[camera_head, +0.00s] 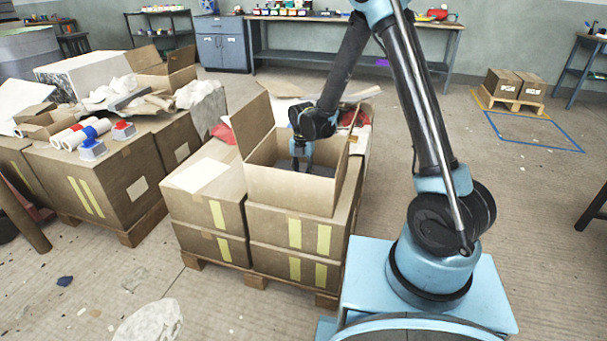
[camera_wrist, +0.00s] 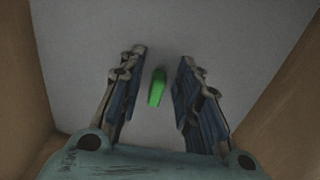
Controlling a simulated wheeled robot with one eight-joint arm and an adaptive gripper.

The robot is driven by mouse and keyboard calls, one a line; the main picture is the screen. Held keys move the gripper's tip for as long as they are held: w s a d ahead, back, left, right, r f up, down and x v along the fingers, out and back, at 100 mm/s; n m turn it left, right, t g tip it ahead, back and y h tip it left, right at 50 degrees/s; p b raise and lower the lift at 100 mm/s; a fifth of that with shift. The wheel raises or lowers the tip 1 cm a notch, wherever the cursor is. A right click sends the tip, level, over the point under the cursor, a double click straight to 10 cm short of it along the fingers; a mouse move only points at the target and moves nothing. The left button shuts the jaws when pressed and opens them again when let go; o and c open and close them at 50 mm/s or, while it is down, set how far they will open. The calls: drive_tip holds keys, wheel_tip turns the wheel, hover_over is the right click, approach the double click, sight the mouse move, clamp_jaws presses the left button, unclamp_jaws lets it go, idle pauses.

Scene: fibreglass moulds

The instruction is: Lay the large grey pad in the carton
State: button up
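The open carton (camera_head: 290,190) stands on stacked closed boxes, its flaps raised. My gripper (camera_head: 300,163) reaches down inside it, and the front wall hides the lower part. A flat grey surface that looks like the large grey pad (camera_wrist: 160,30) fills most of the space between the brown carton walls in the wrist view. In the head view, only a dark grey patch of it (camera_head: 287,164) shows. My gripper's fingers (camera_wrist: 158,75) are apart. A small bright green piece (camera_wrist: 157,88) shows between them, touching neither; its height above the grey surface cannot be told.
Closed taped boxes (camera_head: 210,190) stand on the same pallet. Another pallet load on the left (camera_head: 110,185) carries rolls, crumpled paper and small tools. A workbench (camera_head: 350,22) runs along the back wall. A taped blue floor square (camera_head: 535,132) is empty at right.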

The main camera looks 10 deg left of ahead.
drive_tip(key=shift+r, duration=0.1)
wheel_tip(320, 180, up, 12)
idle(0.8)
